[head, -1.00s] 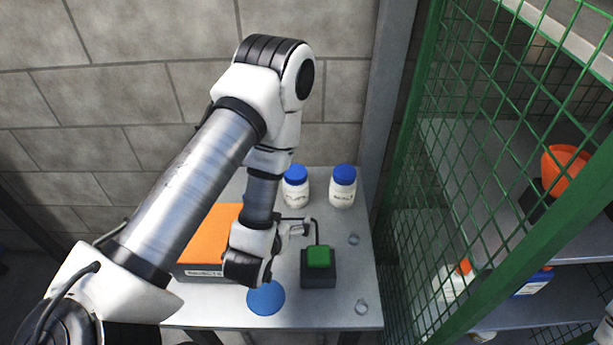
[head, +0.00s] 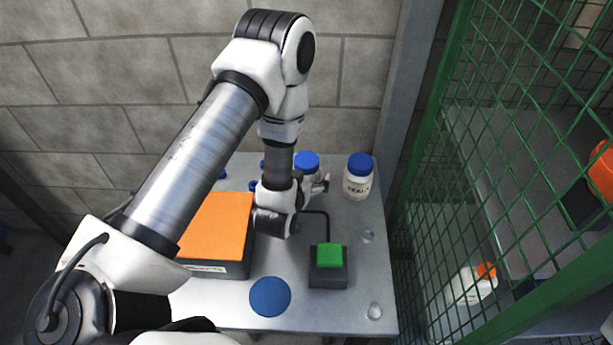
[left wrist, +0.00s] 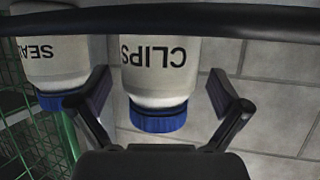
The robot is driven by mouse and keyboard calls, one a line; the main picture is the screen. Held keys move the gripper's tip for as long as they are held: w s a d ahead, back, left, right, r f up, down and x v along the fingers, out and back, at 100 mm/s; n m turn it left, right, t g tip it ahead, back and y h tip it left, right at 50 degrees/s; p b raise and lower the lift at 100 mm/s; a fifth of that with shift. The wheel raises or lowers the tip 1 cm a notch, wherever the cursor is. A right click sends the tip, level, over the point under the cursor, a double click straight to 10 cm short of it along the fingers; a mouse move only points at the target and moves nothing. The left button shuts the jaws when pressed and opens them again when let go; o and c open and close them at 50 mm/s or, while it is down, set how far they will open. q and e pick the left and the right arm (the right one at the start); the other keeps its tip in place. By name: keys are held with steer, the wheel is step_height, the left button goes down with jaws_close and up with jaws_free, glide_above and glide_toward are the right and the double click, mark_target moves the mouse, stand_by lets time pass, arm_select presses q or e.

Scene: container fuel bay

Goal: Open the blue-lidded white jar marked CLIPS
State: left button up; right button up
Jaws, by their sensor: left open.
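The white jar marked CLIPS (left wrist: 160,68) has a blue lid (left wrist: 158,120) and appears upside down in the left wrist view, between my open fingers. In the head view its blue lid (head: 307,161) shows at the back of the table, with the body partly hidden by my gripper. My left gripper (head: 322,184) is open at the jar, and its two fingers also show in the left wrist view (left wrist: 160,92). I cannot tell whether a finger touches the jar. My right gripper is out of view.
A similar jar marked SEALS (head: 357,182) stands close on the right. In front are a black box with a green button (head: 329,256), a bent dark rod, an orange-topped box (head: 217,226) and a blue disc (head: 270,297). Green mesh (head: 480,170) borders the right side.

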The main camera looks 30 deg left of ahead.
arm_select(q)
steer(key=shift+d, duration=0.1)
steer(key=c, duration=1.4)
steer(key=shift+s, duration=0.1)
steer(key=shift+r, duration=0.1)
step_height(320, 180, up, 10)
steer(key=shift+f, duration=0.1)
steer(key=o, duration=0.8)
steer(key=c, duration=1.1)
steer(key=shift+c, duration=0.2)
